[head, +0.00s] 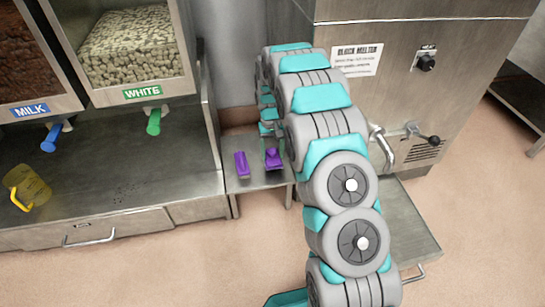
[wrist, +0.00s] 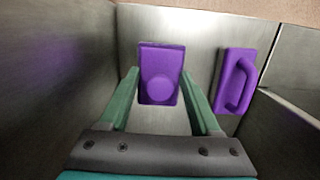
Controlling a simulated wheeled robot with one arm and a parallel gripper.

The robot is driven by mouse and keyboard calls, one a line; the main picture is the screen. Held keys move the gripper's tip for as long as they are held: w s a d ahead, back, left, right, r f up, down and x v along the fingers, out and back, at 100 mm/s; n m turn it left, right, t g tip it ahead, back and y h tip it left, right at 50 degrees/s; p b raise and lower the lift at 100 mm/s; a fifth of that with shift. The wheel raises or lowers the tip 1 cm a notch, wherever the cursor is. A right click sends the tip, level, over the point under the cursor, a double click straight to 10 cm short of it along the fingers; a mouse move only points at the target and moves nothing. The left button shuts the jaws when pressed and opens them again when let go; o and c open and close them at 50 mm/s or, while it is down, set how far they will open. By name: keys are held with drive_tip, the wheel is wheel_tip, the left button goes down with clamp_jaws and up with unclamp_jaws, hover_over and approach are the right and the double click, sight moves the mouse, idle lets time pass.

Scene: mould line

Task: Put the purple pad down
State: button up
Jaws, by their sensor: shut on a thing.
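The purple pad (wrist: 160,60) is a block with a round knob, held between the green fingertips of my gripper (wrist: 160,74) in the wrist view. In the head view the pad (head: 273,160) is at the small steel shelf (head: 262,180), with my gripper (head: 269,132) just behind it, partly hidden by my arm. I cannot tell whether its underside touches the shelf. A second purple piece (wrist: 235,80) with a loop handle lies on the shelf beside it, apart from the held pad; it is on the left in the head view (head: 241,165).
A steel cabinet wall stands left of the shelf, below the MILK (head: 31,111) and WHITE (head: 143,92) bins. The block melter (head: 405,80) stands to the right. A yellow jug (head: 30,185) lies on the left counter. Shelf room around both purple pieces is narrow.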

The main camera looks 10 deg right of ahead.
drive_tip(key=shift+f, duration=1.05)
drive_tip(key=shift+f, duration=0.1)
drive_tip(key=o, duration=1.2)
